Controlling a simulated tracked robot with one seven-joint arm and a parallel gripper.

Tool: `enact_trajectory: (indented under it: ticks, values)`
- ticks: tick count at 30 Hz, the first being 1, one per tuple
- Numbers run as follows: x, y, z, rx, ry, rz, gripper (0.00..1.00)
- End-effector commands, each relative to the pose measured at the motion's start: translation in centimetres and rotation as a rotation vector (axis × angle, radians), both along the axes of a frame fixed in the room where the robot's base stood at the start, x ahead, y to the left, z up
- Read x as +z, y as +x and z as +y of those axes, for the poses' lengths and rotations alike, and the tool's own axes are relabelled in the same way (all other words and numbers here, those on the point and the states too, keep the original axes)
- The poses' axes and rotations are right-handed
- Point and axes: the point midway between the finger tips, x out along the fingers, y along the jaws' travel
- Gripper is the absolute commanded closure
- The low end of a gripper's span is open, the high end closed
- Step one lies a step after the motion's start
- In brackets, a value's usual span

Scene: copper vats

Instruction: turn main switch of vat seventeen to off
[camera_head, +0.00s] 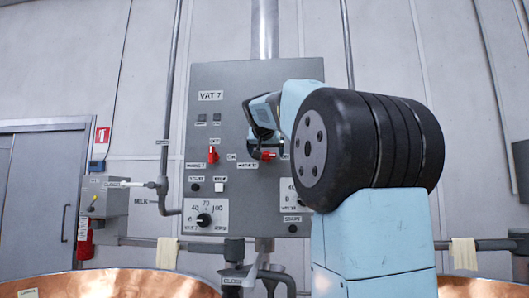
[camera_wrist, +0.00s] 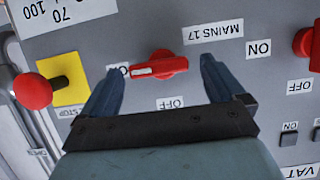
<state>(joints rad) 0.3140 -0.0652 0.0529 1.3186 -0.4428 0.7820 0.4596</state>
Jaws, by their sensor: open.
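The panel (camera_head: 240,80) stands ahead; its heading reads like "VAT 7" in the head view. The red mains switch (camera_wrist: 160,66) has a "MAINS 17" label (camera_wrist: 213,31) beside it in the wrist view, which shows the panel upside down. The switch lies about level, its white-marked end pointing left to a partly hidden label that seems to read ON. An OFF label (camera_wrist: 170,103) is below it in the picture. My gripper (camera_wrist: 161,72) is open, one finger on each side of the switch; contact cannot be told. In the head view the switch (camera_head: 268,155) is partly behind my gripper (camera_head: 263,138).
A second red switch (camera_head: 213,154) is left on the panel. A red stop button (camera_wrist: 32,91) on a yellow plate (camera_wrist: 68,82) is near my finger. Dials (camera_head: 204,219) sit lower. Copper vats (camera_head: 110,284) and pipes (camera_head: 166,170) are below and beside.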

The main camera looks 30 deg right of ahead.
Motion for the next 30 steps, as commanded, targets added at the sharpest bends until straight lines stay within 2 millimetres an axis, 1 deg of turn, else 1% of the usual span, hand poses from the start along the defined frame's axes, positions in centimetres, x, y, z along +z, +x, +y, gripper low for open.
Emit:
enact_trajectory:
  ticks: [6,23,24,26,30]
  values:
    - [0.0,0.0,0.0,0.0,0.0,0.0,0.04]
    - [0.0,0.0,0.2,0.002,0.001,0.0,0.58]
    - [0.0,0.0,1.2,0.007,0.0,0.0,0.6]
    - [0.0,0.1,0.7,0.005,0.001,-0.001,0.6]
    - [0.0,0.2,0.7,0.009,-0.011,0.008,0.6]
